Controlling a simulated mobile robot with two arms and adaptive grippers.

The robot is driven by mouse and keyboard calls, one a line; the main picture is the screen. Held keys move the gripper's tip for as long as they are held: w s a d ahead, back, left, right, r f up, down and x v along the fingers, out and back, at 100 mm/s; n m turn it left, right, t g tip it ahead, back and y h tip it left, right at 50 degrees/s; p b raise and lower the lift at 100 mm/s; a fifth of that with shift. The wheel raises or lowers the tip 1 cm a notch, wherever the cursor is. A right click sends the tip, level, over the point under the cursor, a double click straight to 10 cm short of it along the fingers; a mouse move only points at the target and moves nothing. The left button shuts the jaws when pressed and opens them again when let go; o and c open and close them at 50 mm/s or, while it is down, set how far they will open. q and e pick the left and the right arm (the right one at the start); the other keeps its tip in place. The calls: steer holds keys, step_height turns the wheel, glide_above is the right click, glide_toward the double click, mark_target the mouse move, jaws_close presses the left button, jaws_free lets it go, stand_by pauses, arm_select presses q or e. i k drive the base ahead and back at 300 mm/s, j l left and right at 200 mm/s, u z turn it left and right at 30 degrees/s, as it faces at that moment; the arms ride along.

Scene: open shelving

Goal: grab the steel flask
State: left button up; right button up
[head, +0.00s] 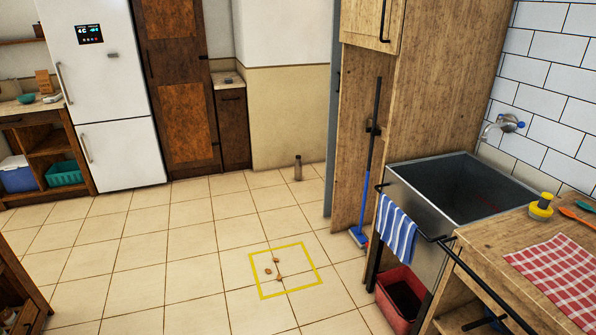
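A small dark grey-brown bottle (298,169), which looks like the steel flask, stands upright on the tiled floor near the far wall, left of the tall wooden cabinet. It is small in the picture, so its surface is hard to make out. Nothing touches it. Neither of my grippers shows in the head view.
A yellow square outline (262,285) on the floor holds a few small brown objects. A blue broom (358,236) leans by the wooden cabinet (420,100). A steel sink (450,190) and a red bin (401,298) are at right. A white fridge (120,150) stands at left.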

mark_target(298, 165)
steer(key=i, duration=5.45)
steer(key=j+u, duration=0.05)
steer(key=j, duration=0.1)
